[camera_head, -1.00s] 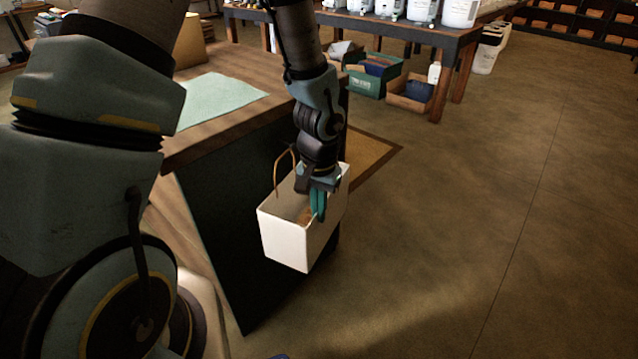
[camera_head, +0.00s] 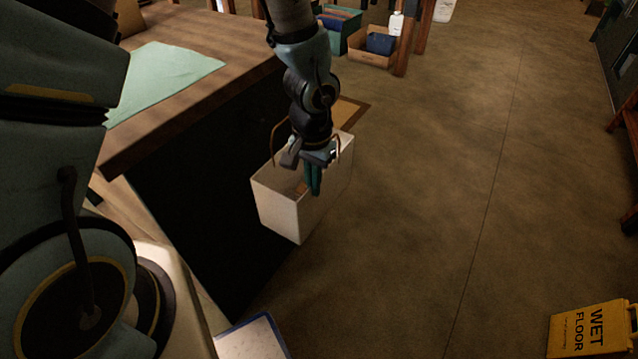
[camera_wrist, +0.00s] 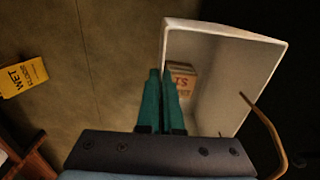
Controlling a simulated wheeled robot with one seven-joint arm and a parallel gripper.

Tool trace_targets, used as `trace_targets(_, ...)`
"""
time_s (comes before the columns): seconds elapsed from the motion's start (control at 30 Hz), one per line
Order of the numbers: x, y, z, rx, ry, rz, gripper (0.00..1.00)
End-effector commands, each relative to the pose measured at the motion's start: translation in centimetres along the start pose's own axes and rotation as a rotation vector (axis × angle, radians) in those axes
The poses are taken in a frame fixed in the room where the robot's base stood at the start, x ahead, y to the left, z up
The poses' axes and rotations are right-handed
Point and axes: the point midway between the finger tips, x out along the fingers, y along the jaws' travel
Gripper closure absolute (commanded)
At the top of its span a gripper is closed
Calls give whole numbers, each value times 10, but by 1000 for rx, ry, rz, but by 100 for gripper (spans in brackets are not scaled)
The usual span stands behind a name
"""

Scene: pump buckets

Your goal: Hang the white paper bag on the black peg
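The white paper bag (camera_head: 280,212) hangs off the floor beside the dark side of a wood-topped counter in the head view. My gripper (camera_head: 314,190) points down at its right rim, with its teal fingers close together. In the wrist view, the fingers (camera_wrist: 161,76) lie along one wall of the bag (camera_wrist: 210,95) and appear shut on that side; the exact pinch spot is hidden. A brown loop handle (camera_wrist: 266,122) stands up on the opposite side. A small orange-brown box (camera_wrist: 182,77) lies inside the bag. No black peg can be made out in either view.
The counter (camera_head: 215,38), with a pale green mat (camera_head: 165,75), stands left of the bag. A yellow wet floor sign (camera_head: 592,330) is at lower right. A cardboard box (camera_head: 370,55) stands at the back. The floor between is clear.

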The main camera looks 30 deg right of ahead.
Motion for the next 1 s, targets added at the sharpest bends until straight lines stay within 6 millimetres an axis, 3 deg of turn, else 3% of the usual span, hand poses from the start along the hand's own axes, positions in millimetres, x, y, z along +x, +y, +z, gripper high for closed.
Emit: trace_targets(1.0, 4, -58, 0, -2, 0, 0, 100)
